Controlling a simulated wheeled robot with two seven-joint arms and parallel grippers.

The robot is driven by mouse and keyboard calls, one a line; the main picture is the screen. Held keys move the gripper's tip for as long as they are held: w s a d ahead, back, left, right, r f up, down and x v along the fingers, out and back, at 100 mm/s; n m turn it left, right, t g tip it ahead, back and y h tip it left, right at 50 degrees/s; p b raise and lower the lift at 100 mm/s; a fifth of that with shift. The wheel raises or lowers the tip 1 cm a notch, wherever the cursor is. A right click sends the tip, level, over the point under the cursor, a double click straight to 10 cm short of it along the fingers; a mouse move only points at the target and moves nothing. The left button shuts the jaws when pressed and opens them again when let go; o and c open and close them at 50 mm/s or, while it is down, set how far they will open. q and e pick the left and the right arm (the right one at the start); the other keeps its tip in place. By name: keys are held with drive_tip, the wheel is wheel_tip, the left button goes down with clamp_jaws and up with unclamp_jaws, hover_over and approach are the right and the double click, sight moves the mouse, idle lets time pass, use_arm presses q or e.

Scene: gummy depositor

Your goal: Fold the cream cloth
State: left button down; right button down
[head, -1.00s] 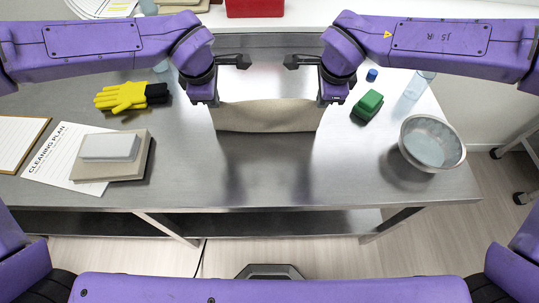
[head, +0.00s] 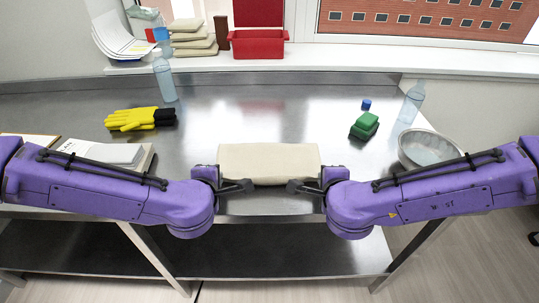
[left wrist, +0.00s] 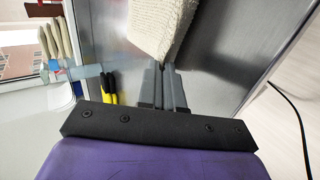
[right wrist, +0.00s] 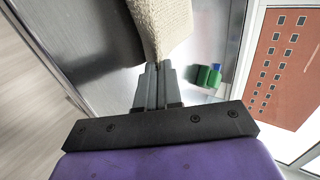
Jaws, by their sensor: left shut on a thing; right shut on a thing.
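The cream cloth (head: 268,162) shows as a pale rectangle near the front edge of the steel table, between my two grippers. My left gripper (head: 250,186) is shut on its near left corner. My right gripper (head: 291,186) is shut on its near right corner. In the left wrist view the cloth (left wrist: 160,30) runs out from the closed fingers (left wrist: 163,68). In the right wrist view the cloth (right wrist: 160,25) likewise comes out of the closed fingers (right wrist: 157,68). How far the cloth hangs or rests on the table is hard to tell.
Yellow gloves (head: 140,119) lie at left, with a clear bottle (head: 164,76) behind. A green sponge (head: 365,126), a blue cap (head: 366,104), a bottle (head: 411,102) and a metal bowl (head: 425,148) stand at right. A red bin (head: 258,42) is on the sill. The table behind the cloth is clear.

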use_arm(q)
drive_tip(key=c, duration=1)
unclamp_jaws()
use_arm(e)
drive_tip(key=c, duration=1)
unclamp_jaws()
use_arm(q)
drive_tip(key=r, duration=0.1)
drive_tip(key=s+r, duration=0.1)
drive_tip(key=r, duration=0.1)
drive_tip(key=shift+r, duration=0.2)
use_arm(e)
drive_tip(key=r, duration=0.1)
drive_tip(key=s+r, duration=0.1)
drive_tip(key=r, duration=0.1)
drive_tip(key=shift+r, duration=0.15)
use_arm(q)
drive_tip(key=w+r+v, duration=0.1)
drive_tip(key=v, duration=0.6)
drive_tip(key=shift+s+r, duration=0.2)
drive_tip(key=shift+r, duration=0.1)
use_arm(e)
drive_tip(key=w+r+v, duration=0.1)
drive_tip(key=v, duration=0.6)
drive_tip(key=shift+s+r, duration=0.2)
drive_tip(key=shift+r, duration=0.2)
use_arm(q)
drive_tip(key=shift+w, duration=0.1)
use_arm(e)
drive_tip(key=shift+w, duration=0.1)
